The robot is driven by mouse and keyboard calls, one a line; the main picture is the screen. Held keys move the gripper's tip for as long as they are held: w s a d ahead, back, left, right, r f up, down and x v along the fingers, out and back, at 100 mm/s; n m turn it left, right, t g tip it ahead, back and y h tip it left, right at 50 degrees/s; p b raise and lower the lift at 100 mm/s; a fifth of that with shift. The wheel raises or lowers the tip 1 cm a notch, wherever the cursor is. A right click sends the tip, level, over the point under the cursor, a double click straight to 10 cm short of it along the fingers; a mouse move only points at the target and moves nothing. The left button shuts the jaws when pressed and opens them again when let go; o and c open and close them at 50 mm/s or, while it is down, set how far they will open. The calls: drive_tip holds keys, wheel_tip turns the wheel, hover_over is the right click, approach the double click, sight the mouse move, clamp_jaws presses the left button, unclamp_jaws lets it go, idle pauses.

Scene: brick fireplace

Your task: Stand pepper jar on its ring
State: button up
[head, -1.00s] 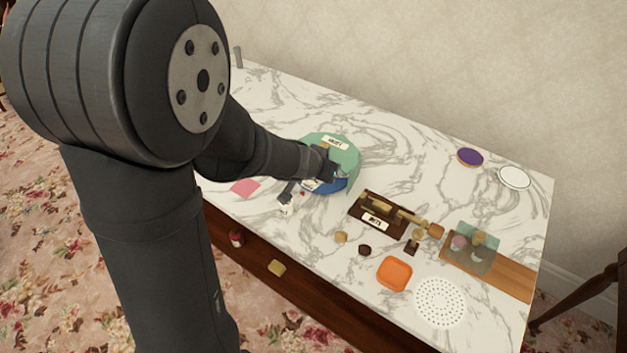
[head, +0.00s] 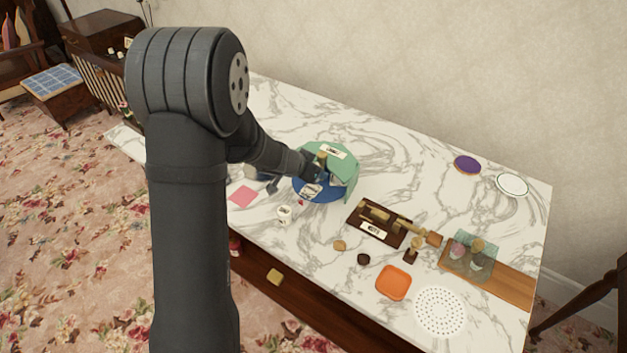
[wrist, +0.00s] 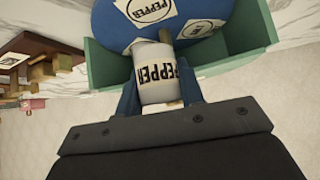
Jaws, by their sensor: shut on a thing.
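The white pepper jar (wrist: 157,75), with a PEPPER label on its side, is held between the blue fingers of my gripper (wrist: 158,95) in the wrist view. Just beyond it is a round blue disc (wrist: 105,32) with white ring-marked labels; one pepper ring label (wrist: 150,10) lies by the jar's far end. I cannot tell whether the jar touches the disc. In the head view my gripper (head: 312,178) is over the blue disc (head: 318,196), and my arm hides part of it.
A green curved wall (head: 345,160) borders the disc at the back. A dark tray (head: 355,222) with brass-coloured parts stands to the right.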

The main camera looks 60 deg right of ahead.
sight(313, 188)
drive_tip(key=shift+w+f, duration=0.2)
drive_tip(key=shift+w, duration=0.05)
drive_tip(key=shift+f, duration=1.95)
drive_tip(key=shift+f, duration=0.2)
drive_tip(key=o, duration=1.1)
drive_tip(key=shift+r, duration=0.1)
drive_tip(key=shift+r, duration=0.2)
drive_tip(key=v, duration=1.2)
